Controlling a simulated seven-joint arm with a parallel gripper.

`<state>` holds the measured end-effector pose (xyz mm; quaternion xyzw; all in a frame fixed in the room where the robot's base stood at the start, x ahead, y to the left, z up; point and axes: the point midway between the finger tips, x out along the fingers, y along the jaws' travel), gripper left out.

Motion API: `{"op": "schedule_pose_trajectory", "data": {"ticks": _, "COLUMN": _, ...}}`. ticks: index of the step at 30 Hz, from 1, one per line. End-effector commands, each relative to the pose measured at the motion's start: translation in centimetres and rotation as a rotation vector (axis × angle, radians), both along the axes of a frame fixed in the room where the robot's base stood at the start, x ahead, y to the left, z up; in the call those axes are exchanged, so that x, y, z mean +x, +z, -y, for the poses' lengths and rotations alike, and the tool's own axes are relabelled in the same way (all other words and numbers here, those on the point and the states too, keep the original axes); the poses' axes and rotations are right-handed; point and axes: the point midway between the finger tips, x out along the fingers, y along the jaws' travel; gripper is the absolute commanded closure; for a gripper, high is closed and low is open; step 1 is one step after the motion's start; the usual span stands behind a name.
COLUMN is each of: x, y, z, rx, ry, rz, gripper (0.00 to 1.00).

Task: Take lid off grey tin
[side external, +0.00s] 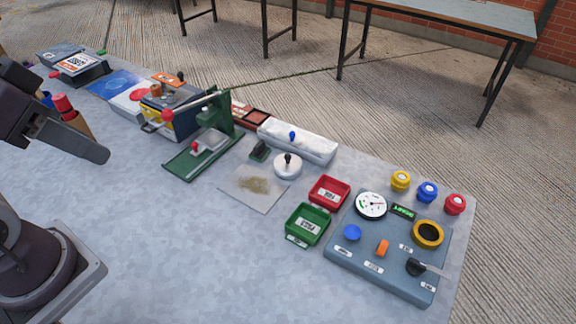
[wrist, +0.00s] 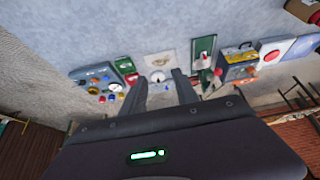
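A small round pale-grey tin (side external: 287,170) with a black knob on top stands mid-table, beside a sandy grey mat (side external: 252,188). It appears to have its lid on. In the wrist view the round tin (wrist: 158,77) shows small and far off, between my finger outlines. My gripper (wrist: 160,82) is open and empty, its two fingers spread apart. In the side view only part of my gripper shows at the left edge, high above the table and well away from the tin.
A long white box (side external: 300,143) with a blue knob lies behind the tin. A green press (side external: 205,150) stands left of it. Red (side external: 329,192) and green (side external: 307,225) trays and a control panel (side external: 390,262) lie right.

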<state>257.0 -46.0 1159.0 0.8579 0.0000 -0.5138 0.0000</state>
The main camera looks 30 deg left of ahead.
Motion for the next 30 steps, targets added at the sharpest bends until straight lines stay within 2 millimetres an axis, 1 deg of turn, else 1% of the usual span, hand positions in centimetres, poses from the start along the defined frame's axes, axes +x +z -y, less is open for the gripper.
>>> {"op": "schedule_pose_trajectory", "data": {"ticks": 14, "x": 0.0, "y": 0.0, "z": 0.0, "rx": 0.0, "ry": 0.0, "rz": 0.0, "gripper": 0.64}}
{"op": "schedule_pose_trajectory", "data": {"ticks": 15, "x": 0.0, "y": 0.0, "z": 0.0, "rx": 0.0, "ry": 0.0, "rz": 0.0, "gripper": 0.58}}
{"op": "schedule_pose_trajectory", "data": {"ticks": 16, "x": 0.0, "y": 0.0, "z": 0.0, "rx": 0.0, "ry": 0.0, "rz": 0.0, "gripper": 0.55}}
{"op": "schedule_pose_trajectory", "data": {"ticks": 24, "x": 0.1, "y": 0.0, "z": 0.0, "rx": 0.001, "ry": -0.002, "rz": -0.001, "gripper": 0.55}}
{"op": "schedule_pose_trajectory", "data": {"ticks": 26, "x": 0.8, "y": 0.4, "z": 0.1, "rx": 0.007, "ry": -0.022, "rz": -0.008, "gripper": 0.55}}
{"op": "schedule_pose_trajectory", "data": {"ticks": 27, "x": 1.8, "y": 0.8, "z": 0.2, "rx": 0.017, "ry": -0.052, "rz": -0.019, "gripper": 0.55}}
{"op": "schedule_pose_trajectory", "data": {"ticks": 29, "x": 4.5, "y": 1.7, "z": 0.4, "rx": 0.04, "ry": -0.125, "rz": -0.042, "gripper": 0.55}}
{"op": "schedule_pose_trajectory", "data": {"ticks": 30, "x": 6.9, "y": 2.1, "z": 0.6, "rx": 0.059, "ry": -0.188, "rz": -0.059, "gripper": 0.55}}
